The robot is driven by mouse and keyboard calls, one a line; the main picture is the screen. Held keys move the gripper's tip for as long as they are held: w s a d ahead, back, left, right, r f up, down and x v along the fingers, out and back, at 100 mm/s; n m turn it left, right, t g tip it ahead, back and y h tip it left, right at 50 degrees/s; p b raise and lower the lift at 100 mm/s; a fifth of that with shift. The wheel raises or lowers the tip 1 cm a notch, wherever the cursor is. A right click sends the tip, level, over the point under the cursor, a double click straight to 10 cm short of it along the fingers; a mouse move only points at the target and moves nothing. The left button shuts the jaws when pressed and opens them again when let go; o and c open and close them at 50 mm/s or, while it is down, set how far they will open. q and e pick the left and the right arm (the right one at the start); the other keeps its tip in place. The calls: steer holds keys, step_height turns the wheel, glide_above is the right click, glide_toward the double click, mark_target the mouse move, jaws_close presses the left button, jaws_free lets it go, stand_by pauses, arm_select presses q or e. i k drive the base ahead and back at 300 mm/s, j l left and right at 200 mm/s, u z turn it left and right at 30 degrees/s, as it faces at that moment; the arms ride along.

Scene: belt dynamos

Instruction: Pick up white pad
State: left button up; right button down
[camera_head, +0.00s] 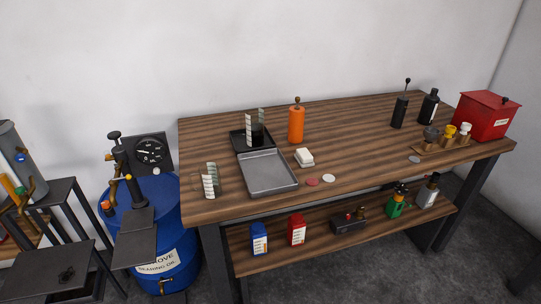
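A flat round white pad (328,178) lies on the wooden table (350,130) near its front edge. A similar red pad (312,182) lies just left of it. A white block (304,158), stacked or folded looking, sits a little behind them, right of the metal tray. Nothing covers these things. Neither of my grippers shows in the head view.
A grey metal tray (267,186) and an orange bottle (296,124) stand left of and behind the white block. A grey disc (414,160), black bottles (399,112) and a red box (484,116) are at the right. The middle tabletop is clear.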

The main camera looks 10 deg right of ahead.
mark_target(303, 157)
steer(key=i+l+u, duration=0.3)
steer(key=l, duration=0.3)
steer(key=l+u, duration=0.3)
steer(key=l, duration=0.25)
steer(key=i+l+u, duration=0.1)
steer(key=l+u, duration=0.2)
steer(key=l, duration=0.35)
